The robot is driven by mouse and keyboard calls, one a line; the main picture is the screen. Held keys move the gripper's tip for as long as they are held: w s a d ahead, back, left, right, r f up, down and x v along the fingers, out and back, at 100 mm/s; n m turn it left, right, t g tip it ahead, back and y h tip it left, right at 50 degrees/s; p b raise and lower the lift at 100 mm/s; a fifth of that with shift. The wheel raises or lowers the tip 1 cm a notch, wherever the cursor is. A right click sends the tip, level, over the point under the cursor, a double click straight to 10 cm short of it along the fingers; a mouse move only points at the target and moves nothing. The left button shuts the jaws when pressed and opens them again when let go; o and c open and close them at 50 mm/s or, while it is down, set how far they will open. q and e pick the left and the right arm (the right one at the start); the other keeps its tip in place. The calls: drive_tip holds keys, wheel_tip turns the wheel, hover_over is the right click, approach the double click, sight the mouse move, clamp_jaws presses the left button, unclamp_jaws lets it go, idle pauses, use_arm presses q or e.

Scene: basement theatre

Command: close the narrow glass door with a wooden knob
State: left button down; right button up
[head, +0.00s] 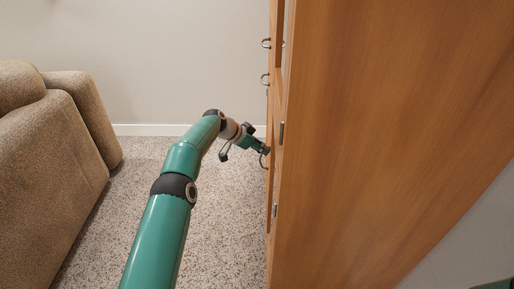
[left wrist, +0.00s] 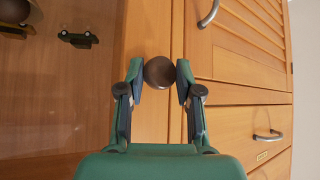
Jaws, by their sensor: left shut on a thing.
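The round dark-brown wooden knob (left wrist: 160,72) sits on the wooden frame of the glass door (left wrist: 50,95) in the left wrist view. My left gripper (left wrist: 161,78) is shut on the knob, with one finger on each side of it. In the head view, my left gripper (head: 265,150) is at the front of the cabinet, seen nearly edge-on. The door's frame looks close to the slatted panel beside it, but I cannot tell whether it is fully flush. My right gripper is not in view.
The tall wooden cabinet (head: 390,120) fills the right of the head view. Metal handles (left wrist: 268,136) stick out from its front. A brown sofa (head: 50,150) stands at the left. Carpet (head: 225,215) between them is clear. A small green toy car (left wrist: 78,39) shows behind the glass.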

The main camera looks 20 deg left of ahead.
use_arm(q)
drive_tip(key=shift+w+d+r+t, duration=0.25)
drive_tip(key=shift+w+r+t, duration=0.05)
drive_tip(key=shift+w+r, duration=0.1)
drive_tip(key=c, duration=1.1)
unclamp_jaws()
drive_tip(key=o, duration=0.3)
drive_tip(key=shift+w+f, duration=0.1)
drive_tip(key=shift+f, duration=0.1)
drive_tip(key=shift+r, duration=0.1)
drive_tip(key=v, duration=1.1)
drive_tip(key=shift+s+a, duration=0.25)
drive_tip(key=shift+a, duration=0.1)
